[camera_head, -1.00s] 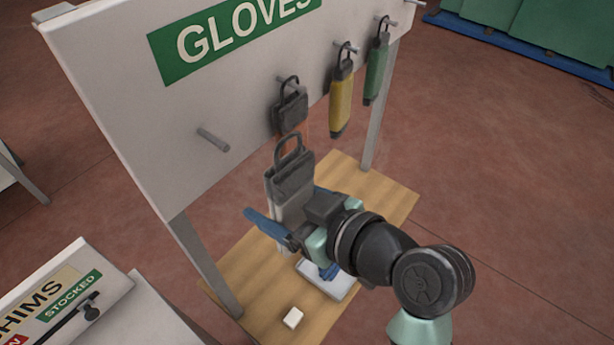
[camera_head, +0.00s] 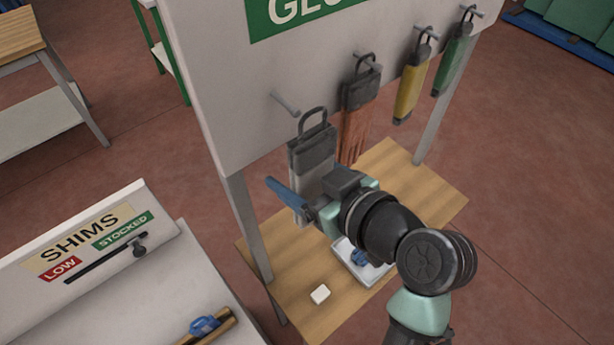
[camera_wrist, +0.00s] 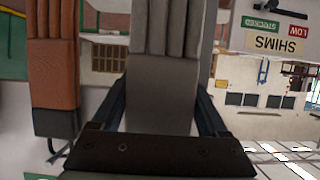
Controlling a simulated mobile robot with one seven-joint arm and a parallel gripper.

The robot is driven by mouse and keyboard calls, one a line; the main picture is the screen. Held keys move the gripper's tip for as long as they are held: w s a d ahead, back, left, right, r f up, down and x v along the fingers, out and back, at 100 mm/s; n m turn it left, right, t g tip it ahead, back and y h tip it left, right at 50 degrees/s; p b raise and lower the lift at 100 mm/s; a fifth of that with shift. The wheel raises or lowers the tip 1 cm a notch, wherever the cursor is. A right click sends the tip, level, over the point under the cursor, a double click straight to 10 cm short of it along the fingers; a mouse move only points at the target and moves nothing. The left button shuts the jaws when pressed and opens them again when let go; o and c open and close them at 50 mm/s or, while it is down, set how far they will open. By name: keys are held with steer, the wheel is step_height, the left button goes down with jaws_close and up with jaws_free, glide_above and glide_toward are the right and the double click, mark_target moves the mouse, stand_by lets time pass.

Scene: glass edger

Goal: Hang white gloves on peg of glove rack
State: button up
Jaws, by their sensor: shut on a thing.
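The white gloves (camera_head: 312,180) are a pale grey-white bundle with a dark cuff and a wire loop on top. My gripper (camera_head: 298,200) is shut on them, with a blue finger showing on the left. They hang upright in front of the glove rack (camera_head: 215,95), and the wrist view also shows the gloves (camera_wrist: 163,90) between the fingers. An empty peg (camera_head: 286,104) sticks out of the rack above and left of the loop. The loop is apart from this peg in the picture; the depth between them is hard to tell.
Brown gloves (camera_head: 356,125), yellow gloves (camera_head: 411,88) and green gloves (camera_head: 453,65) hang on pegs to the right. Below is a wooden shelf (camera_head: 290,265) with a white block (camera_head: 320,294) and a white tray (camera_head: 375,275). A shims stand (camera_head: 110,245) is at lower left.

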steer(key=shift+r+b+x, duration=0.2)
steer(key=shift+b+x, duration=0.1)
steer(key=shift+x, duration=1.05)
steer(key=shift+r+b+x, duration=0.15)
steer(key=shift+b+x, duration=0.1)
steer(key=shift+x, duration=1.15)
steer(key=shift+w+a, duration=0.1)
steer(key=o, duration=1.3)
steer(key=shift+c, duration=0.2)
